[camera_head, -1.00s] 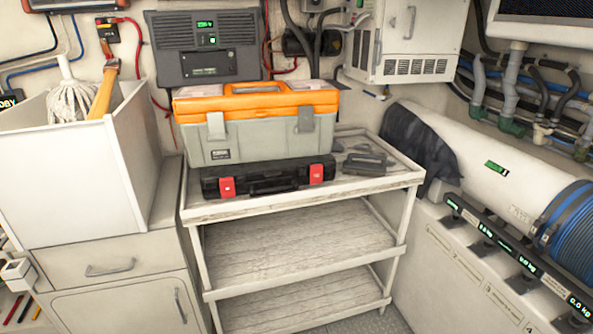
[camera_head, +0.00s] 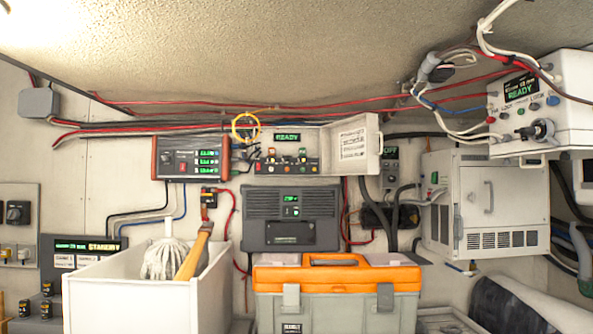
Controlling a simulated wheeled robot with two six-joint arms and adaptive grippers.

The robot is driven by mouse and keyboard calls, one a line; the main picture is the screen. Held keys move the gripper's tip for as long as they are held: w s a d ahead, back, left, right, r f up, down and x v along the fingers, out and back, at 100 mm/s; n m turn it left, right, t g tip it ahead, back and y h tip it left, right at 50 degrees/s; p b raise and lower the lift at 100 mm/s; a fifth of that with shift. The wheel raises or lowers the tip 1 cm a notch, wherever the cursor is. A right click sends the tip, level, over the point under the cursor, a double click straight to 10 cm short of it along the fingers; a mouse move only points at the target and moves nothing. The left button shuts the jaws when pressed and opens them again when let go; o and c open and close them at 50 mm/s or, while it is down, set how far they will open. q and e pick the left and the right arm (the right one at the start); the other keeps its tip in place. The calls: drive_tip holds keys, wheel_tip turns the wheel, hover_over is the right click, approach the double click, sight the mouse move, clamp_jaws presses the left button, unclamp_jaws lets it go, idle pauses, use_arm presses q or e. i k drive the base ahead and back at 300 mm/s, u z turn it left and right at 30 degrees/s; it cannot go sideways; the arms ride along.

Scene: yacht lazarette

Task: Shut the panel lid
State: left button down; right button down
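A wall panel (camera_head: 286,164) with a green READY display and a row of small coloured switches is at the upper middle of the head view. Its pale lid (camera_head: 357,145) stands open at the panel's right side, swung out toward me, with a printed label on its inner face. The panel's switches are uncovered. Neither of my grippers is in view.
An orange-topped toolbox (camera_head: 337,290) stands below, under a dark grey unit (camera_head: 291,217) on the wall. A white bin (camera_head: 147,305) holds a mop and a wooden handle. A white cabinet (camera_head: 486,205) is to the right. Red cables and a yellow ring (camera_head: 245,127) are near the panel.

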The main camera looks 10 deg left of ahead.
sight(350, 146)
drive_tip(key=z, duration=0.55)
drive_tip(key=i, duration=0.6)
drive_tip(key=z, duration=0.55)
drive_tip(key=i, duration=0.8)
drive_tip(key=u, duration=0.4)
